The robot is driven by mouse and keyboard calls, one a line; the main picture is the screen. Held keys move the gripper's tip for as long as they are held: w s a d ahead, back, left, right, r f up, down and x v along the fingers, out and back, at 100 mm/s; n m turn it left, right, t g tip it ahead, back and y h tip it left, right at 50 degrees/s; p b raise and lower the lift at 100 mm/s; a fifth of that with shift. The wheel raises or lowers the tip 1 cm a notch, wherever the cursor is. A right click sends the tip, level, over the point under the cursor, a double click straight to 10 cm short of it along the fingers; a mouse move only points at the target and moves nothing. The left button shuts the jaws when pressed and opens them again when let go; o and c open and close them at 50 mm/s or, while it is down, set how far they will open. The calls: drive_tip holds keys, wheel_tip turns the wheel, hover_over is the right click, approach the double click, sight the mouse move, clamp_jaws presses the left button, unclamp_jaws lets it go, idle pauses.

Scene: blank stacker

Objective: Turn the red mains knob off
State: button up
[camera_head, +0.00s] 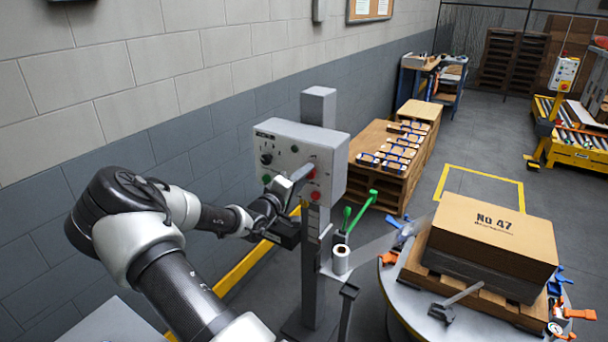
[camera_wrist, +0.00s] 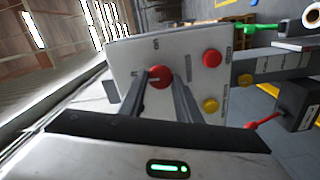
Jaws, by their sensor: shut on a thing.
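The red mains knob (camera_wrist: 158,77) is on the face of a grey control panel (camera_wrist: 130,60) in the wrist view. The two fingers of my gripper (camera_wrist: 163,88) stand on either side of it, closed on its sides. In the head view the panel (camera_head: 285,135) is mounted on a grey post beside the wall, and my gripper (camera_head: 288,192) reaches its front face from the lower left.
A red button (camera_wrist: 211,58) and a yellow button (camera_wrist: 210,105) sit close beside the knob on the panel. A green-handled lever (camera_head: 360,210) and a white roll (camera_head: 341,259) are near the post. A turntable (camera_head: 400,295) with a large carton (camera_head: 490,235) stands at right.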

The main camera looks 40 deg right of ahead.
drive_tip(key=shift+n, duration=0.5)
drive_tip(key=shift+f, duration=0.1)
drive_tip(key=o, duration=1.1)
drive_tip(key=shift+c, duration=0.2)
drive_tip(key=shift+a, duration=0.1)
drive_tip(key=v, duration=1.7)
drive_tip(key=shift+b, duration=0.45)
drive_tip(key=shift+s+a, duration=0.1)
drive_tip(key=shift+a, duration=0.05)
